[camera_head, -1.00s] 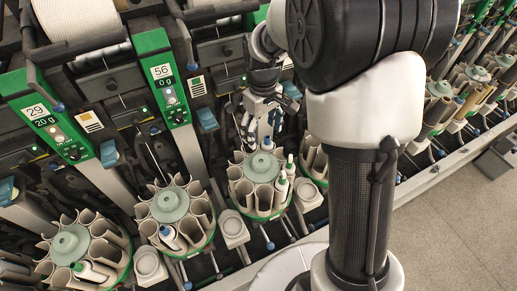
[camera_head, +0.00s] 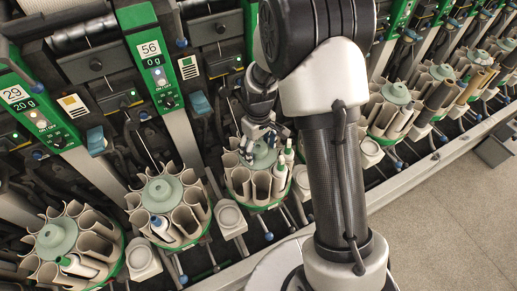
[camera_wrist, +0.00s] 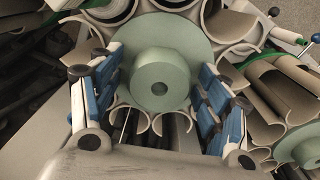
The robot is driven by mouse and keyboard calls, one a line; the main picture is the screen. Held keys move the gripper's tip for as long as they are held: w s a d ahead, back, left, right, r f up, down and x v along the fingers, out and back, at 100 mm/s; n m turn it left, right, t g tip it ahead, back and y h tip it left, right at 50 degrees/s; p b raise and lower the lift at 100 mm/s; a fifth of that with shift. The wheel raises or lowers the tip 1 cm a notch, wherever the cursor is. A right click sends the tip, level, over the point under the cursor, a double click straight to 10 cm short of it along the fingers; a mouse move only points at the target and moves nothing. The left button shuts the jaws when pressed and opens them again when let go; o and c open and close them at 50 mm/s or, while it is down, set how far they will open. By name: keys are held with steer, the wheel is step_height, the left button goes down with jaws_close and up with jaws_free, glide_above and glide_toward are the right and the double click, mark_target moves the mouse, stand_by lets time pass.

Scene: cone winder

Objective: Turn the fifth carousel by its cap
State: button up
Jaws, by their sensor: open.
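A carousel (camera_head: 258,186) with a green rim and several beige pockets stands below my gripper (camera_head: 262,142) in the head view. Its pale green round cap (camera_head: 264,156) is partly hidden by the fingers. In the wrist view the cap's raised hub (camera_wrist: 160,84), with a dark centre hole, lies between the two blue-padded fingers. My gripper (camera_wrist: 161,72) is open, with one finger on each side of the hub and a gap visible at both sides. Contact with the wider disc beneath cannot be told. I cannot tell from the pictures which carousel is the fifth.
Two similar carousels (camera_head: 168,207) (camera_head: 72,246) stand to the left, and others (camera_head: 394,106) to the right. Winder panels (camera_head: 158,72) rise behind. Grey floor (camera_head: 440,215) lies open at the right front.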

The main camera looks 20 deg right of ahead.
steer(key=shift+c, duration=0.6)
steer(key=c, duration=1.4)
steer(key=shift+m, duration=0.4)
steer(key=m+p, duration=0.1)
steer(key=m, duration=0.1)
steer(key=shift+m, duration=0.4)
steer(key=m+p, duration=0.1)
steer(key=m, duration=0.3)
steer(key=shift+a+m, duration=0.1)
steer(key=shift+m, duration=0.2)
steer(key=m, duration=0.3)
steer(key=shift+p, duration=0.4)
steer(key=shift+a+m+p, duration=0.1)
steer(key=shift+m+p, duration=0.2)
steer(key=shift+m, duration=1.8)
